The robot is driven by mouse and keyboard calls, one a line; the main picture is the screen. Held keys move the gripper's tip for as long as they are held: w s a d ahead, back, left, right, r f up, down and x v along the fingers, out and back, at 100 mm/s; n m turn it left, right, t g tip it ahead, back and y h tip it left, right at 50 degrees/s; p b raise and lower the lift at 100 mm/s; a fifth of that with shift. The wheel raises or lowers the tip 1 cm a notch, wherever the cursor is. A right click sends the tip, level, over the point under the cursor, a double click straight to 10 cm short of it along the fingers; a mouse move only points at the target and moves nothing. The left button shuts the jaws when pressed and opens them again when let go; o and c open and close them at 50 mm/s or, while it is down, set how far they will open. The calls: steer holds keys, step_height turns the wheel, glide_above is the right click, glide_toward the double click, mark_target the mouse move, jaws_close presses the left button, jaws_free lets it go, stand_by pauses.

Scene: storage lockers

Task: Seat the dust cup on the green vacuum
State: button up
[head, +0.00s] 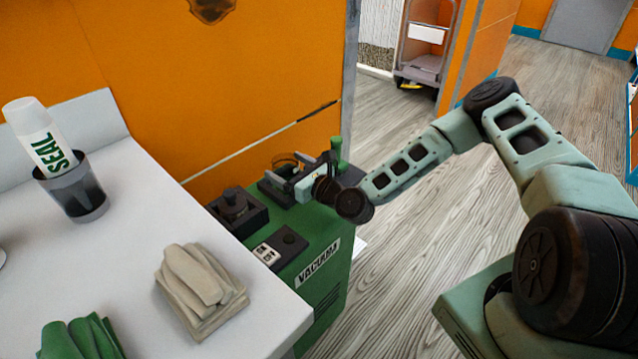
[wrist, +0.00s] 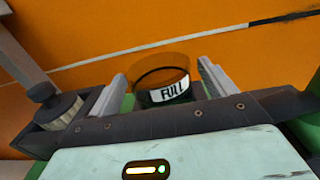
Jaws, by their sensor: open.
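The green vacuum (head: 318,284) stands beside the white counter, with "VACUUM" lettering on its side. A round amber see-through cup with a dark rim and a "FULL" label, which looks like the dust cup (wrist: 163,86), is at the vacuum's top, near the orange wall. It also shows in the head view (head: 287,162). My gripper (head: 300,182) is over the vacuum's top at the cup. In the wrist view its two fingers (wrist: 160,76) are apart, one on each side of the cup. I cannot tell whether they touch it. The cup's lower part is hidden by my gripper.
The vacuum's top also has a dark block with a knob (head: 236,208) and a small panel (head: 278,248). The white counter (head: 130,270) holds a "SEAL" bottle (head: 38,135) in a dark cup (head: 77,195), beige cloths (head: 200,290) and green cloths (head: 82,340). An orange wall (head: 270,60) is close behind.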

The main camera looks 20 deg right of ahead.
glide_above(335, 218)
steer(key=shift+a, duration=0.1)
stand_by(0.3)
